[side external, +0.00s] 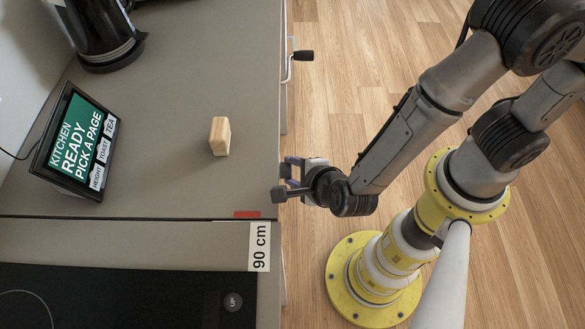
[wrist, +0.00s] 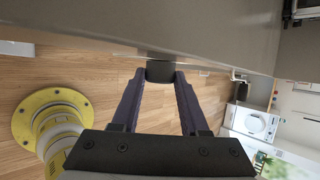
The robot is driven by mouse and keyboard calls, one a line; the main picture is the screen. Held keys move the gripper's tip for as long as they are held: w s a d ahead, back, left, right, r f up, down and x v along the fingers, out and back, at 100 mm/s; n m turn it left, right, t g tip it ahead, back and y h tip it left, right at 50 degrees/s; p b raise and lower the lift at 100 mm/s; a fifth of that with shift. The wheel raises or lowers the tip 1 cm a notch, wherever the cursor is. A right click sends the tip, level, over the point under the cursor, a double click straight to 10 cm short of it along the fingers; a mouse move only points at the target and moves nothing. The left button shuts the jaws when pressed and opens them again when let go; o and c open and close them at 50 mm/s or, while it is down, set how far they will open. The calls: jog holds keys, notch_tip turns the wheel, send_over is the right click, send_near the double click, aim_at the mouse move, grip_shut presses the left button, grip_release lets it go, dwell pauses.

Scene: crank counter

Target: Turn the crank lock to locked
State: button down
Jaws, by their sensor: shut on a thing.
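My gripper (side external: 292,170) is at the front edge of the counter, its dark purple fingers pointing at the counter's front. In the wrist view my gripper (wrist: 160,75) has its two fingertips on either side of a dark block-like knob (wrist: 160,72) just under the counter edge, and is shut on it. I take this knob to be the crank lock's; its markings and setting cannot be read. In the side external view my gripper hides it. A crank with a black handle (side external: 303,56) sticks out from the counter front farther up the picture, apart from my gripper.
The counter (side external: 190,180) carries a small wooden block (side external: 220,136), a screen (side external: 75,145) reading "KITCHEN READY PICK A PAGE" and a black kettle-like appliance (side external: 105,35). A "90 cm" label (side external: 260,247) and a red mark (side external: 247,214) lie near its edge. The wooden floor (side external: 350,60) beside it is clear.

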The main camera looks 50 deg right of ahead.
jog(key=shift+c, duration=2.1)
grip_release()
